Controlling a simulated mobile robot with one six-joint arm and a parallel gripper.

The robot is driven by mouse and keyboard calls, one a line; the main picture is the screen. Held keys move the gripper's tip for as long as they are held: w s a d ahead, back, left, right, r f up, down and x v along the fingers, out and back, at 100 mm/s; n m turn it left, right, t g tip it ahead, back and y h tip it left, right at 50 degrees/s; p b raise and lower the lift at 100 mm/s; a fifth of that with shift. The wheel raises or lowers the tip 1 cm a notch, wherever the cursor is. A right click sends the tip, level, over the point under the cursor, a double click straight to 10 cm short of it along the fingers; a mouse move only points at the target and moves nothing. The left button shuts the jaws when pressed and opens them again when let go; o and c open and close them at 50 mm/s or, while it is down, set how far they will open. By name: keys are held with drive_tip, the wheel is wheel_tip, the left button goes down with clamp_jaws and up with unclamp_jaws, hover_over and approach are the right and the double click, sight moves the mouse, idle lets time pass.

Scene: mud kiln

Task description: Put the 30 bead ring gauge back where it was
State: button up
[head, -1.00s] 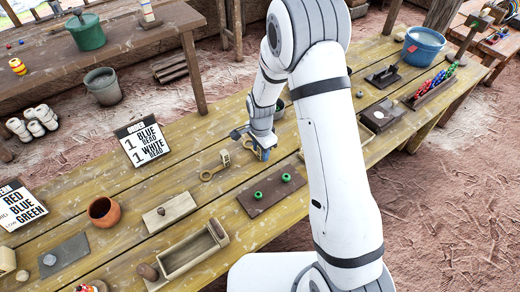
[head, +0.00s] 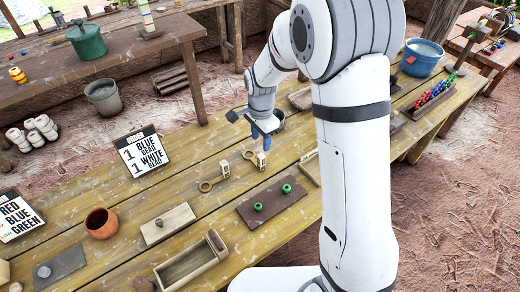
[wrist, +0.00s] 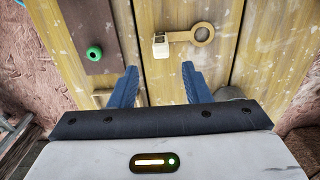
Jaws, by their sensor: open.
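A second small pale block (head: 261,161) stands to the right, just below my gripper (head: 264,142). My gripper is open and empty above the table. In the wrist view its blue fingers (wrist: 160,75) are apart, with bare planks between them. I cannot read any bead size.
A dark board (head: 272,212) with two green beads lies at the front. An order sign (head: 139,152) stands behind left. A terracotta pot (head: 101,222), a lidded box and an open wooden box (head: 190,264) are to the left.

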drive_tip(key=s+d+r+n+t, duration=0.1)
drive_tip(key=s+d+r+n, duration=0.3)
drive_tip(key=r, duration=0.3)
drive_tip(key=s+d+r+n+t, duration=0.1)
drive_tip(key=s+d+r, duration=0.4)
drive_tip(key=s+r, duration=0.1)
drive_tip(key=s+d+r+n, duration=0.2)
drive_tip(key=s+n, duration=0.1)
drive_tip(key=s, duration=0.3)
drive_tip(key=s+d+r+n+t, duration=0.1)
drive_tip(key=s+d+n, duration=0.1)
drive_tip(key=s, duration=0.4)
drive_tip(key=shift+s+d+r+n, duration=0.35)
drive_tip(key=shift+n, duration=0.25)
